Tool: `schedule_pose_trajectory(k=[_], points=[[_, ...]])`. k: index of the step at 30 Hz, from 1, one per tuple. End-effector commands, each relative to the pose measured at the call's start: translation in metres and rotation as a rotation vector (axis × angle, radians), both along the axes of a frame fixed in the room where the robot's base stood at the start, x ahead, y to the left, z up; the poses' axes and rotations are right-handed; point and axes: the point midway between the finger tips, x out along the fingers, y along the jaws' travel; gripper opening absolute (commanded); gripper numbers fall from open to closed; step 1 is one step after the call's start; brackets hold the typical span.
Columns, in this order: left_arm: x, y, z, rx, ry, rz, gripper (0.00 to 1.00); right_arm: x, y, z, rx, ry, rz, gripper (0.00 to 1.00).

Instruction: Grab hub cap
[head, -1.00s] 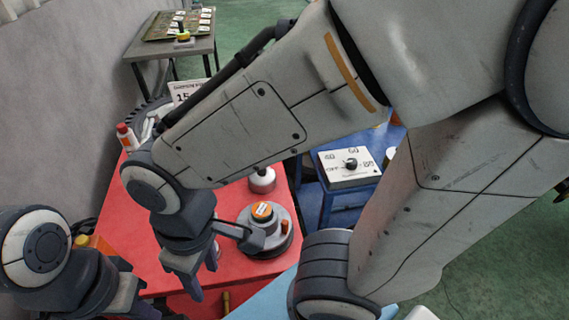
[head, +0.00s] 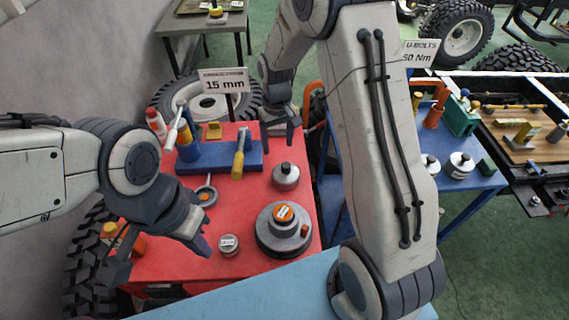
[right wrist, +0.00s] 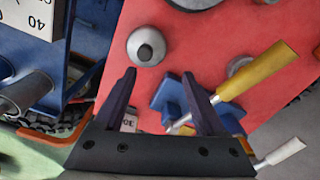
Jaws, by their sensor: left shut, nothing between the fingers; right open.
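A grey domed cap with a dark knob (head: 286,176) sits upright on the red table; it looks like the hub cap, though I cannot be sure. It also shows in the right wrist view (right wrist: 146,46), beyond the left-hand fingertip. My right gripper (head: 278,130) is open and empty above the back right of the table, behind the cap and apart from it. In the right wrist view its fingers (right wrist: 160,75) are spread with nothing between them. My left gripper (head: 203,247) is shut and empty over the table's left front, beside a small labelled grey tin (head: 229,245).
A wide grey stepped disc with an orange label (head: 268,246) stands in front of the cap. A blue holder (head: 190,165) with a yellow-handled tool (head: 239,160) stands behind left. A 15 mm sign (head: 223,86) and a tyre (head: 180,92) are at the back.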

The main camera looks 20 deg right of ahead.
Motion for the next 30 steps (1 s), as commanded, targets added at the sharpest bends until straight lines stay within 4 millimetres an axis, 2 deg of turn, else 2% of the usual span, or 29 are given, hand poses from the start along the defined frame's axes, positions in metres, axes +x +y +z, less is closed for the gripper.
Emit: schedule_pose_trajectory(k=[1,3,6,12,20,25,30], points=[[0.0,0.0,0.004,0.0,0.0,0.0,0.0,0.007,-0.014,-0.008,-0.002,0.006,-0.026,0.73],[0.0,0.0,0.005,0.0,0.0,0.0,0.0,0.013,-0.025,-0.016,-0.004,0.006,-0.045,0.73],[0.0,0.0,0.008,0.0,0.0,0.0,0.0,0.015,-0.032,-0.028,-0.006,0.01,-0.056,0.73],[0.0,0.0,0.015,0.0,0.0,0.0,0.0,0.015,-0.032,-0.059,-0.006,0.01,-0.056,0.73],[0.0,0.0,0.022,0.0,0.0,0.001,0.0,0.014,-0.031,-0.079,-0.006,0.009,-0.056,0.73],[0.0,0.0,0.036,0.0,0.0,0.001,0.0,0.013,-0.03,-0.101,-0.006,0.01,-0.055,0.73],[0.0,0.0,0.04,0.0,0.0,0.002,0.0,0.014,-0.03,-0.121,-0.005,0.007,-0.056,0.73]])
